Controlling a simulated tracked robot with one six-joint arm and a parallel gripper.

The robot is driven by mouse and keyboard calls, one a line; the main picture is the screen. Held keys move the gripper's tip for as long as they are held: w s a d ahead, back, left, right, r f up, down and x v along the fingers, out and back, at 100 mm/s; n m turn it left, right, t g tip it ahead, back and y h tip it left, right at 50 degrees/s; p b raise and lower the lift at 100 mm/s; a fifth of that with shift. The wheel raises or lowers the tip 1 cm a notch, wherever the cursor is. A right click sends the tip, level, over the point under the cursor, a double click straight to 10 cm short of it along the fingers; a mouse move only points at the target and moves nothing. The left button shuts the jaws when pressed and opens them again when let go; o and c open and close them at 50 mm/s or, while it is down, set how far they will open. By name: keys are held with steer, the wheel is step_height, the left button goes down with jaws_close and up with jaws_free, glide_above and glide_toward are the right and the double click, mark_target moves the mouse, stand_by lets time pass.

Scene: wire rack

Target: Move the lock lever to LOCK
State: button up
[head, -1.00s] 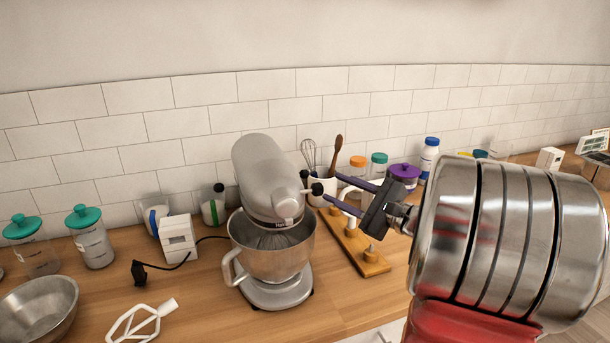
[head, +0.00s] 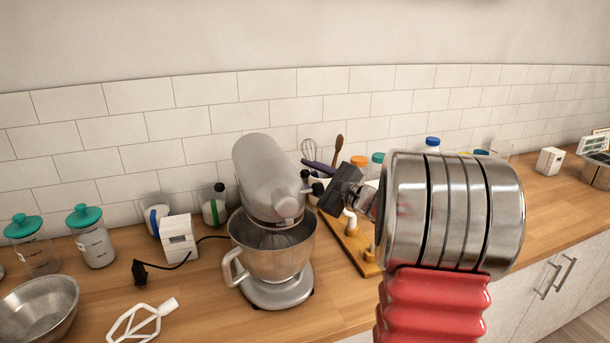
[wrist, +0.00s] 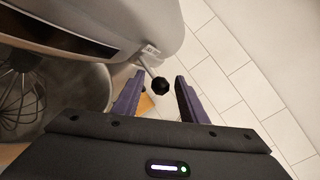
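The stand mixer (head: 270,190) is grey, with its head over a steel bowl (head: 272,245). The lock lever (wrist: 160,85) is a thin metal stem ending in a black ball knob on the side of the mixer head in the wrist view. In the head view a black knob (head: 317,188) shows at the mixer's right side. My gripper (wrist: 160,75) is open, and its two purple fingers appear on either side of the knob, with gaps. In the head view my gripper (head: 311,175) is right beside the mixer head; its palm hides part of the fingers.
A wooden board with pegs (head: 366,262) stands to the right of the mixer, below my gripper. Jars, a utensil crock and a whisk are behind. A white beater (head: 143,320) and a steel bowl (head: 38,308) lie to the left. The tiled wall (head: 200,125) is behind.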

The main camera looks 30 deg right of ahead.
steer(key=shift+c, duration=0.3)
jaws_close()
stand_by(0.4)
